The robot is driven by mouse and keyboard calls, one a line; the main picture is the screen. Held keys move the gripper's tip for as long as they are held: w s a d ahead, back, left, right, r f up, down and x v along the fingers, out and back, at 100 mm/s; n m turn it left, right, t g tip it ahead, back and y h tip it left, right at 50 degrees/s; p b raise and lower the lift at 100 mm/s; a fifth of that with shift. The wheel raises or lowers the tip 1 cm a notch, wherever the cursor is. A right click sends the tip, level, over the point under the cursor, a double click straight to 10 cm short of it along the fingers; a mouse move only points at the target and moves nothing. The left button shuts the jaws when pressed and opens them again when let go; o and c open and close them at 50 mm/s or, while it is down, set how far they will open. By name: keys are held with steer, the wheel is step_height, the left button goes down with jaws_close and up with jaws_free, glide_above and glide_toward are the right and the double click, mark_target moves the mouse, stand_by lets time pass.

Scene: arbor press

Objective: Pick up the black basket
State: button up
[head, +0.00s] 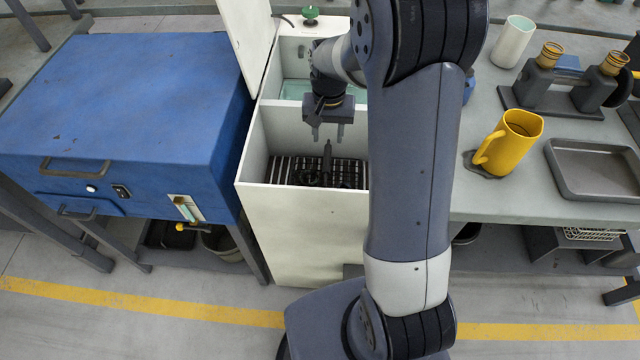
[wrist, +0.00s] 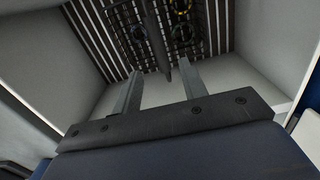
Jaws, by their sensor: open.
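The black basket (head: 346,176) sits low inside the front compartment of a cream box, with a thin dark upright piece rising from its middle. In the wrist view the basket (wrist: 125,30) shows as a dark grid with several round parts in it, some with yellow rings. My gripper (head: 328,138) is open above the basket, pointing down into the compartment. In the wrist view my gripper (wrist: 159,72) has its two fingers apart, with the upright piece showing between and beyond them. Nothing is held. My arm hides the right part of the compartment and basket in the head view.
The cream box (head: 300,225) has high walls close around the gripper and a raised lid (head: 244,35) at left. A blue cabinet (head: 130,95) stands left. On the right bench are a yellow mug (head: 515,140), a grey tray (head: 598,170) and a white cup (head: 512,42).

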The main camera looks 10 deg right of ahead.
mark_target(327, 157)
step_height(327, 157, down, 4)
steer(key=shift+s+r, duration=0.1)
steer(key=shift+s+a+f+p, duration=0.1)
steer(key=shift+s+f+p, duration=0.1)
steer(key=shift+f, duration=1.2)
steer(key=shift+s+f+p, duration=0.1)
steer(key=shift+f+p, duration=0.1)
steer(key=shift+f, duration=1.2)
steer(key=shift+c, duration=0.5)
jaws_close()
steer(key=shift+r, duration=0.1)
